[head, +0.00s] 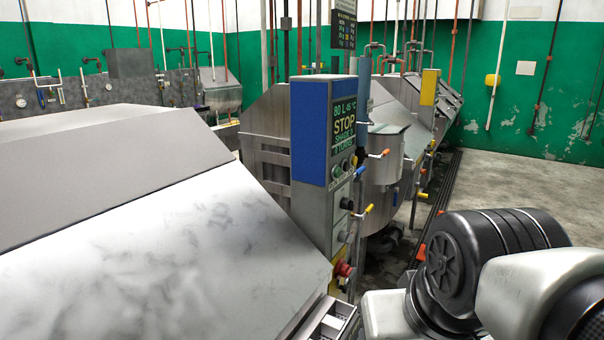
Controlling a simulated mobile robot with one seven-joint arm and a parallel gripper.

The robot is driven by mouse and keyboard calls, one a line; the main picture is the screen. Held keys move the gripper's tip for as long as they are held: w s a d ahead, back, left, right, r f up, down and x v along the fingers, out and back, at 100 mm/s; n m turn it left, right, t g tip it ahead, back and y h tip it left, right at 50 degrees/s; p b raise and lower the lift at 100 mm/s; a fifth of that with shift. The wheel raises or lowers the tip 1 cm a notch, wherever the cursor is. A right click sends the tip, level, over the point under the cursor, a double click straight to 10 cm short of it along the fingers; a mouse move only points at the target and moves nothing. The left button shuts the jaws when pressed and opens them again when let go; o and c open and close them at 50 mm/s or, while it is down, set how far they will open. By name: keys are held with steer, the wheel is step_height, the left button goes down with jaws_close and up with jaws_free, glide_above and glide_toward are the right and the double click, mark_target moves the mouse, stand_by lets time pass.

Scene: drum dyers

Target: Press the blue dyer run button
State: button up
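The blue dyer (320,140) stands near the middle of the head view, with a blue-topped control column on a grey metal body. Its display (344,126) reads "80 L 45 °C" and "STOP" with smaller lines below. Under the display are small round buttons (337,171), one looking green; I cannot tell which is the run button. A red knob (343,269) sits low on the column. My arm shows at the lower right, apart from the panel. My gripper is not in view.
A large sloped metal surface (160,230) fills the left foreground. A yellow-panelled dyer (429,88) stands farther back. Pipes with orange and yellow-handled valves (369,209) stand beside the blue panel. Bare concrete floor (520,185) is open at the right.

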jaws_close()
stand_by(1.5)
